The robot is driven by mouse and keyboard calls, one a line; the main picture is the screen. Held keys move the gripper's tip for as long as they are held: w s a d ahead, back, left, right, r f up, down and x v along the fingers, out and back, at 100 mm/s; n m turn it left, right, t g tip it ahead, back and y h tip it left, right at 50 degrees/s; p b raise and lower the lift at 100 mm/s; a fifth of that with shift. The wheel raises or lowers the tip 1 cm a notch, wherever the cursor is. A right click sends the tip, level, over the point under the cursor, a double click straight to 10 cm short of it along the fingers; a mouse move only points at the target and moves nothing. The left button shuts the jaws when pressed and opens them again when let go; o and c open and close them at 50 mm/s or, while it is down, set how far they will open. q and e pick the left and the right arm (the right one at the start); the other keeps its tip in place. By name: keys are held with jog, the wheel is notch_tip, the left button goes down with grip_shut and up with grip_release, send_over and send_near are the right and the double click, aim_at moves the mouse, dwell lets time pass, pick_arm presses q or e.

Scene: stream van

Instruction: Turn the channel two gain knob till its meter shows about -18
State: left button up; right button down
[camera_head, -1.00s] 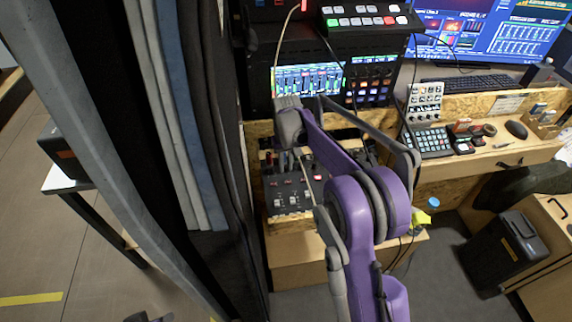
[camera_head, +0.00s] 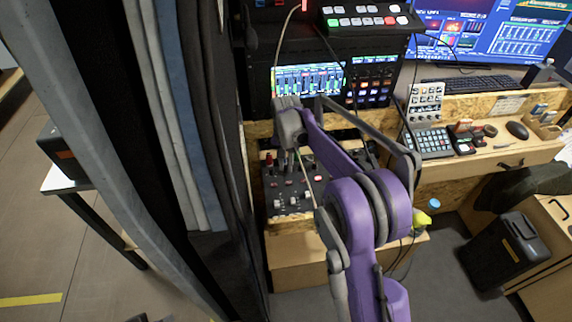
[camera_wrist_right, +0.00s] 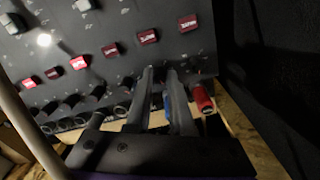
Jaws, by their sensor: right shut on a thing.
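The mixer panel (camera_head: 290,190) lies below the rack, with several knobs, red-and-white buttons and switches. In the right wrist view it fills the upper part, with a row of black knobs (camera_wrist_right: 90,101) and a red knob (camera_wrist_right: 203,98) at the right end. My right gripper (camera_wrist_right: 161,74) is shut on a knob with a blue side (camera_wrist_right: 167,100), left of the red knob. The fingers hide most of it, and its channel label cannot be read. In the head view my right gripper (camera_head: 287,160) is over the panel's far edge. The meter screen (camera_head: 308,78) shows several bars, too small to read.
A rack unit with orange-lit buttons (camera_head: 375,85) stands right of the meter screen. A switcher (camera_head: 365,17) is above it. A desk (camera_head: 490,150) with a keypad (camera_head: 430,143) lies to the right. Thin cables hang before the rack.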

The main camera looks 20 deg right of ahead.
aim_at(286, 168)
dwell(0.3)
jog(key=c, duration=0.8)
grip_release()
jog(key=shift+r, duration=0.15)
notch_tip(286, 168, up, 11)
jog(key=shift+f+p, duration=0.2)
jog(key=shift+p, duration=0.2)
jog(key=shift+s, duration=0.1)
jog(key=s+a+r+n+t+p, duration=0.1)
jog(key=s+a+r+n, duration=0.2)
jog(key=s, duration=0.4)
jog(key=s+a+f+n+t+p, duration=0.1)
jog(key=s+a, duration=0.1)
jog(key=s, duration=0.6)
jog(key=s+a+f+n+t+p, duration=0.1)
jog(key=s+a+f+n+t, duration=0.1)
jog(key=s, duration=0.5)
jog(key=s+a+f+n+t+p, duration=0.1)
jog(key=s+a, duration=0.1)
jog(key=s, duration=0.6)
jog(key=shift+s+f+n, duration=0.25)
jog(key=shift+s+n, duration=0.05)
